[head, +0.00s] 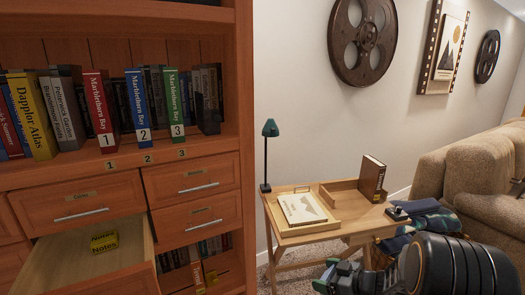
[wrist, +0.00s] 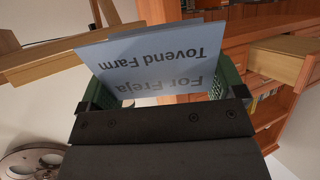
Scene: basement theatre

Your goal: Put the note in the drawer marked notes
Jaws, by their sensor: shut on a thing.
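My gripper (wrist: 162,84) is shut on a flat pale-blue note (wrist: 140,55) in the wrist view. The note reads "For Freja" and "Tovend Farm", upside down there. In the head view my gripper (head: 336,276), with green fingers, is low in front of the small table; I cannot clearly make out the note there. An open wooden drawer (head: 138,270) sticks out of the bookcase at lower left, well left of my gripper. A yellow piece marked "Notes" (head: 104,242) shows inside it. An open drawer (wrist: 282,58) also shows at right in the wrist view.
The bookcase (head: 243,100) holds several books above shut, labelled drawers (head: 194,182). The small table (head: 300,238) carries a tray with a picture sheet, a brown book (head: 371,177) and a green lamp (head: 270,130). Dark-blue cloth (head: 425,222) and a tan sofa (head: 480,175) stand at right.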

